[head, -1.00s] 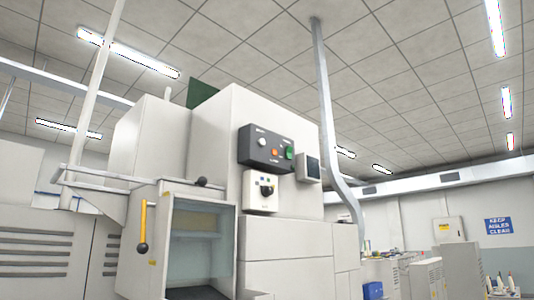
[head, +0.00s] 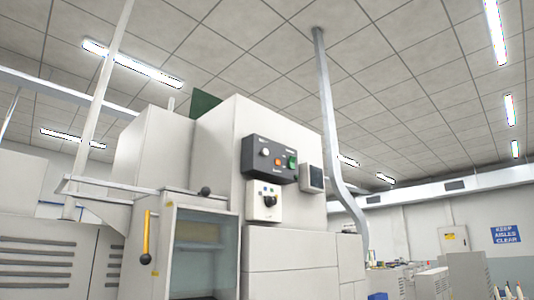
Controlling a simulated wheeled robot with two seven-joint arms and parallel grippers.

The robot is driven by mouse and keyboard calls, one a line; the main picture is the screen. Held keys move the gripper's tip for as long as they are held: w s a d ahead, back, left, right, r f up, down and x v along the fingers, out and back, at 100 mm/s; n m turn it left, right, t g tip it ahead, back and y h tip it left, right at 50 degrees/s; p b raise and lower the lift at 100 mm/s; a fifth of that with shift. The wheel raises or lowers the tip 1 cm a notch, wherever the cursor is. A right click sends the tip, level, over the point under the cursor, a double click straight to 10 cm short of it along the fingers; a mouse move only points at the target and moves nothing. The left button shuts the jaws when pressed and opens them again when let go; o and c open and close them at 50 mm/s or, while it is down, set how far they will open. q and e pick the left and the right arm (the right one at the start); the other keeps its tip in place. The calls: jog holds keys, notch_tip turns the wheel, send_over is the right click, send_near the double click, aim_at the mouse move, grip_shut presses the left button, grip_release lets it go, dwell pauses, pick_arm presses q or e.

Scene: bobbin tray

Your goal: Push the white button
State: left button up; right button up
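A dark control panel (head: 269,159) is mounted on the front of a tall off-white machine. A small white button (head: 265,152) sits at its upper left. An orange button (head: 278,161) is near the panel's middle and a green one (head: 291,161) is at its right. Neither of my grippers shows in the head view.
Below the panel is a white box with a black knob (head: 268,201). A small grey-framed display (head: 312,178) is to its right. An open cabinet (head: 168,255) with a yellow handle (head: 147,237) juts out at lower left. A pipe (head: 328,125) rises beside the machine.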

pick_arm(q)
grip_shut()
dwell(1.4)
